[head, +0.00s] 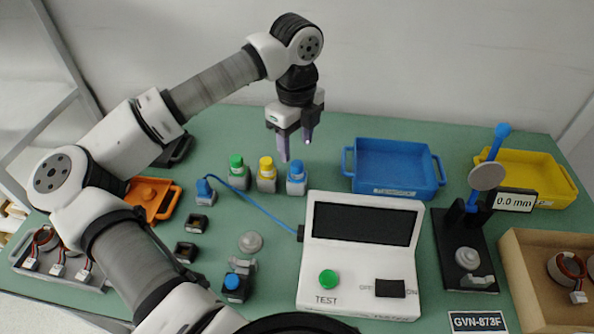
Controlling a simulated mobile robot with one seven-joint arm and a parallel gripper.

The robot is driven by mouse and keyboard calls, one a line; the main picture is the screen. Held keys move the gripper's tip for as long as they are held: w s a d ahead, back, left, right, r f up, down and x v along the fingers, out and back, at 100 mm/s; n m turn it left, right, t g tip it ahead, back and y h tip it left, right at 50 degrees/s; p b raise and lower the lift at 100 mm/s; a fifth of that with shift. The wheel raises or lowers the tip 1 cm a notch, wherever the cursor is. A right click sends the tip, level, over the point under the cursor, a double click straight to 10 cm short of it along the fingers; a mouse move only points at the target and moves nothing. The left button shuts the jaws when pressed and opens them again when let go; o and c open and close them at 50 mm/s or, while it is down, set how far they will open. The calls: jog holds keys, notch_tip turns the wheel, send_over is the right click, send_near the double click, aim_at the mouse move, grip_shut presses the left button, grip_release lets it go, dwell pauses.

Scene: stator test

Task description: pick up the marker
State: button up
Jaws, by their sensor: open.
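I see no pen-shaped marker that I can name with certainty. Three small bottles stand upright in a row on the green table: one with a green cap (238,172), one with a yellow cap (267,175) and one with a blue cap (297,178). I cannot tell whether one of them is the marker. My gripper (296,148) is open, pointing down, with nothing seen between its fingers. It hangs above or behind the yellow-capped and blue-capped bottles, apart from them.
A test box (359,255) stands in front, with a blue cable (255,205) to a blue-topped plug (205,190). A blue tray (394,168), yellow tray (530,172), gauge stand (466,245) and cardboard box (530,285) fill the right. An orange tray (155,198) is at left, partly behind my arm.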

aim_at(297, 163)
jog(key=shift+w+d+f+p, duration=0.1)
jog(key=shift+f+p, duration=1.05)
jog(key=shift+f, duration=2.65)
jog(key=c, duration=1.1)
jog(key=shift+o, duration=0.2)
jog(key=shift+r, duration=0.15)
notch_tip(297, 163, up, 20)
jog(key=b, duration=0.3)
jog(key=shift+d, duration=0.1)
